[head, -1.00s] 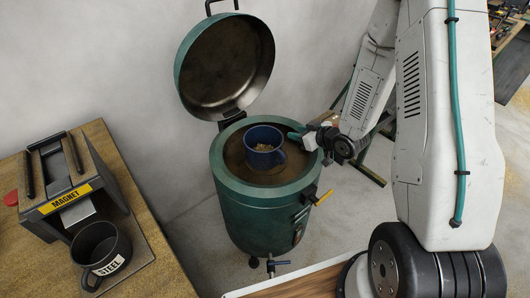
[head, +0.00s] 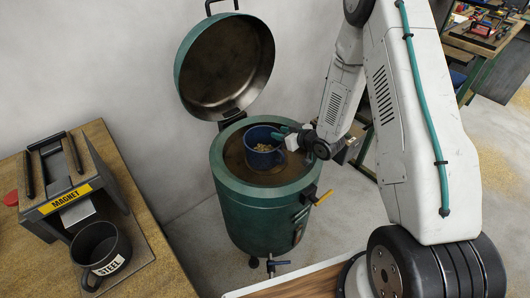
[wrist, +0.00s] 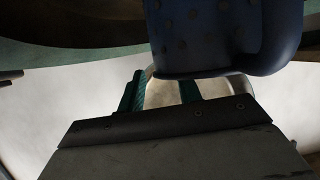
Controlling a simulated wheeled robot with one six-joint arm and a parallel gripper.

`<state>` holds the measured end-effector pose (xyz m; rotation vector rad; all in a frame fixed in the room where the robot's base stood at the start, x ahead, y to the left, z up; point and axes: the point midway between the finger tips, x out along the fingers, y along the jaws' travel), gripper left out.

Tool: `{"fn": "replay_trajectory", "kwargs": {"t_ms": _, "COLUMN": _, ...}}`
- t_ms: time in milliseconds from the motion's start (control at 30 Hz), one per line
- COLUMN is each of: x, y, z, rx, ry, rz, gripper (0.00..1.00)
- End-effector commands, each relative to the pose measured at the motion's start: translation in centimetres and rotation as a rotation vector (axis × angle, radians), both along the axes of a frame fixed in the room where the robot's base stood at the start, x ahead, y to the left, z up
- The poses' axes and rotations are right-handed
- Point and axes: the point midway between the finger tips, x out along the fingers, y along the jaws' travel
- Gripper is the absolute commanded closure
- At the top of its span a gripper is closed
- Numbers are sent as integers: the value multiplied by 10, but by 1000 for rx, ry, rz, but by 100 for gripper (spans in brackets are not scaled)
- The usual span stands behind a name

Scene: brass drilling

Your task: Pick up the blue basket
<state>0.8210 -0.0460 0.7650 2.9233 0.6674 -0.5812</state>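The blue basket (head: 261,161) stands inside the open green drum machine (head: 252,215), with brass-coloured chips in it. It has a blue side handle at its right. My gripper (head: 285,134) is at the basket's right rear side, its teal fingers close to the rim. In the wrist view the basket's dark blue wall (wrist: 200,40) fills the top, with its handle to the right. My two teal fingers there (wrist: 161,92) are apart with a bright gap between them. Whether a fingertip touches the basket cannot be told.
The machine's round lid (head: 226,66) stands open behind the basket. At left, a wooden bench (head: 150,240) holds a magnet device (head: 62,185) and a dark pot labelled STEEL (head: 100,246). A cluttered bench (head: 480,45) stands at the back right.

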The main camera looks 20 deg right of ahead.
Motion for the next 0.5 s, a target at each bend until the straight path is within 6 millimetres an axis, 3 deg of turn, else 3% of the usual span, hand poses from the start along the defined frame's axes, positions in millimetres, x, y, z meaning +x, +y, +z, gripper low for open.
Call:
{"fn": "replay_trajectory", "kwargs": {"t_ms": 67, "x": 0, "y": 0, "z": 0, "rx": 0, "ry": 0, "rz": 0, "gripper": 66}}
{"fn": "replay_trajectory", "kwargs": {"t_ms": 200, "x": 0, "y": 0, "z": 0, "rx": 0, "ry": 0, "rz": 0, "gripper": 100}}
{"fn": "replay_trajectory", "kwargs": {"t_ms": 500, "x": -1, "y": 0, "z": -1, "rx": 0, "ry": 2, "rz": 0, "gripper": 100}}
